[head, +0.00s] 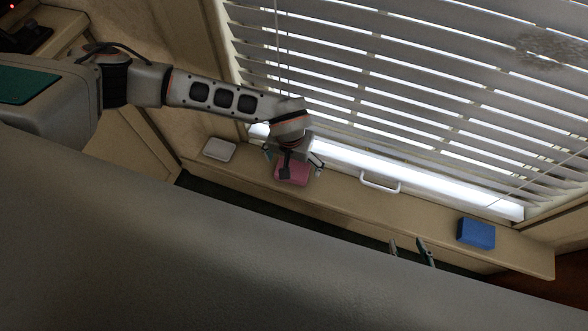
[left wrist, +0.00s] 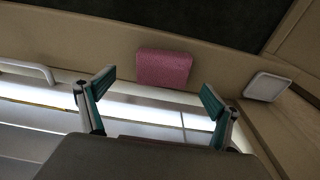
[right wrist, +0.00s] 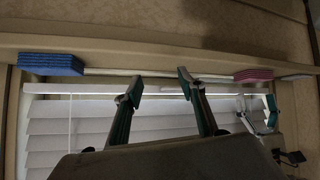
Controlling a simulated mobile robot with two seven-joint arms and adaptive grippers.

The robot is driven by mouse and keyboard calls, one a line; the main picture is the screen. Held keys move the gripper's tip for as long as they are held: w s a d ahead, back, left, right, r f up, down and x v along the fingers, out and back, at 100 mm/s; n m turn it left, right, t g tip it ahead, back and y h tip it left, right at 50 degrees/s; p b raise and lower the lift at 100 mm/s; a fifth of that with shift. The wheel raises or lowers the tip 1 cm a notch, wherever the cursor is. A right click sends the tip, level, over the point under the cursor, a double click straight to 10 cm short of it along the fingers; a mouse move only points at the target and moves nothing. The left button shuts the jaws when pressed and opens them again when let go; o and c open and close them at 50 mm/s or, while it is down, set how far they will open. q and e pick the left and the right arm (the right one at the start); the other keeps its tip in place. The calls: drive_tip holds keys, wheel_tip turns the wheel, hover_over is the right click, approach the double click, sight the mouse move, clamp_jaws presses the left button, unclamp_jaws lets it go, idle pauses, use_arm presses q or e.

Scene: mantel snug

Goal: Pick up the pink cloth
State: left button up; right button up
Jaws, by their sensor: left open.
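The pink cloth (head: 294,176) is a folded block lying on the window sill. It also shows in the left wrist view (left wrist: 163,68), ahead of and between the fingertips, and in the right wrist view (right wrist: 254,75). My left gripper (head: 301,171) is over the cloth in the head view, and its fingers partly cover it. In the left wrist view the left gripper (left wrist: 156,90) is open and empty, with its fingers wide apart. My right gripper (head: 408,246) is low by the sill's front edge, its fingers apart and empty in the right wrist view (right wrist: 160,86).
The sill (head: 340,205) runs below slatted blinds (head: 420,90). A blue block (head: 476,233) lies near the right end. The sill between handle and blue block is clear.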

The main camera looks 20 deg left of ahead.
sight(292, 169)
use_arm(q)
drive_tip(key=f, duration=0.1)
drive_tip(key=f+b, duration=0.1)
drive_tip(key=f, duration=0.3)
drive_tip(key=shift+w+a+f, duration=0.1)
drive_tip(key=shift+w+a, duration=0.2)
drive_tip(key=shift+a, duration=0.05)
drive_tip(key=shift+w+f, duration=0.1)
drive_tip(key=shift+f, duration=0.05)
drive_tip(key=c, duration=1.2)
